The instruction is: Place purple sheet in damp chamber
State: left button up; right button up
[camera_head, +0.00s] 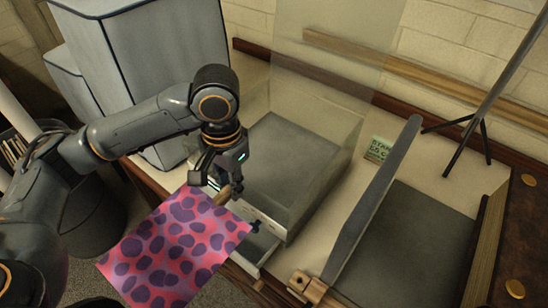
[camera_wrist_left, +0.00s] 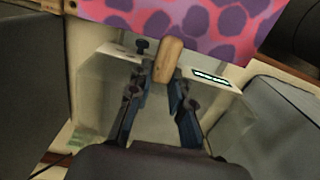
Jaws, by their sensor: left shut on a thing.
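The purple sheet (camera_head: 178,248) is pink-red with purple spots and hangs tilted at the front of the bench, in front of the clear box. It also fills the top of the left wrist view (camera_wrist_left: 190,22). My left gripper (camera_head: 217,183) is shut on a short wooden handle (camera_wrist_left: 168,58) at the sheet's edge. The clear-walled box (camera_head: 318,195), likely the damp chamber, has a dark grey floor and a raised clear panel (camera_head: 325,45). My gripper is at its front left side, outside the box. My right gripper is not in view.
A small open drawer (camera_head: 258,250) juts from the box's front, close to the sheet. Right of the box are a small green sign (camera_head: 379,149), a dark tray with a raised grey panel (camera_head: 372,205), and a black tripod stand (camera_head: 487,125). Grey bins (camera_head: 145,45) stand left.

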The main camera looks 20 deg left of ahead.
pick_arm(q)
jog(key=m, duration=0.2)
notch_tip(320, 180, up, 12)
jog(key=m+t+b, duration=0.1)
jog(key=m+b, duration=0.1)
jog(key=m, duration=2.7)
send_over(268, 193)
jog(key=shift+m, duration=0.4)
notch_tip(268, 193, down, 28)
jog(key=p, duration=0.2)
jog(key=shift+s+f+p, duration=0.15)
jog(key=shift+p, duration=0.25)
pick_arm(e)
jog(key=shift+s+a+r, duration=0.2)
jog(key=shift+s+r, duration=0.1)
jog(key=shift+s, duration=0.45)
